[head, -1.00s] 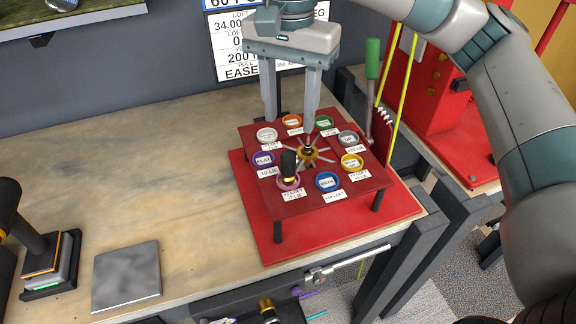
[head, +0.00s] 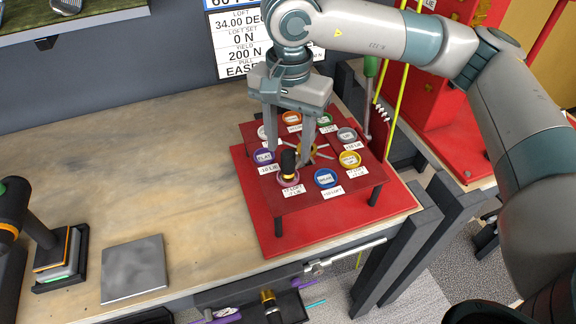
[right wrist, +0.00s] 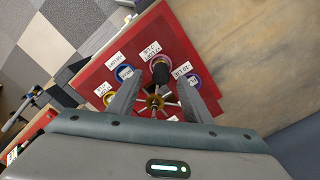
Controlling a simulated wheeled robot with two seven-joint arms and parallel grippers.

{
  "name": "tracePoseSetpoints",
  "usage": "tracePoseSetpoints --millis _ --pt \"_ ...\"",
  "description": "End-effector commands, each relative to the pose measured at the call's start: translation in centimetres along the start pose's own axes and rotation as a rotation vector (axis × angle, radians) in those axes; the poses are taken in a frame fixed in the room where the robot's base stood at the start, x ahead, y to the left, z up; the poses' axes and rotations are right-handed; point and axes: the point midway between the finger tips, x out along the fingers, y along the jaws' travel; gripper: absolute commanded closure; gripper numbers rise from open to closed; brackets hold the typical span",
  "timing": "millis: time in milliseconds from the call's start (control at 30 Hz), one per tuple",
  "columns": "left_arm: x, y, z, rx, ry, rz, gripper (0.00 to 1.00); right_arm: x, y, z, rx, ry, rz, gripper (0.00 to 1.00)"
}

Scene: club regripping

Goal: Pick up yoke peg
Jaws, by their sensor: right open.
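The yoke peg (head: 288,161) has a black handle with a gold band and stands upright in the pink-ringed socket at the front left of the red stand (head: 325,199). It also shows in the right wrist view (right wrist: 161,72). My right gripper (head: 288,160) is open above the stand, its two fingers pointing down around the line of the peg. In the right wrist view the peg appears beyond and between the open fingertips, with no visible contact. The gold spoked hub (right wrist: 155,101) is partly hidden by the gripper. My left gripper is not clearly in view.
Several coloured, labelled sockets ring the hub, including a blue one (head: 327,178) and a yellow one (head: 349,159). A green-handled lever (head: 370,68) stands behind the stand. A grey metal plate (head: 134,268) lies on the wooden bench (head: 150,170), whose middle is clear.

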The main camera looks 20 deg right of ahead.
Motion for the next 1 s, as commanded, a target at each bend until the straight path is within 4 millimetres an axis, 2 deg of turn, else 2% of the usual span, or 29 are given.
tracePoseSetpoints --millis 267,400,500,967,1000 --pt "-2.6 -0.1 -0.2 0.000 -0.001 0.000 0.69 2.2 -0.1 0.2 0.000 -0.002 0.003 0.55" --pt "-3.2 -0.1 -0.3 0.000 -0.001 0.000 0.69 3.9 -0.1 0.2 -0.001 -0.002 0.003 0.55" --pt "-3.3 -0.1 -0.3 0.000 -0.001 0.000 0.69 4.5 -0.2 0.1 -0.001 -0.001 0.001 0.55" --pt "-3.2 -0.1 -0.3 0.000 -0.001 0.000 0.69 4.7 -0.2 0.1 -0.001 0.000 0.000 0.55" --pt "-3.2 -0.1 -0.3 0.000 -0.001 0.000 0.69 4.7 -0.2 0.1 -0.001 0.000 0.000 0.62"
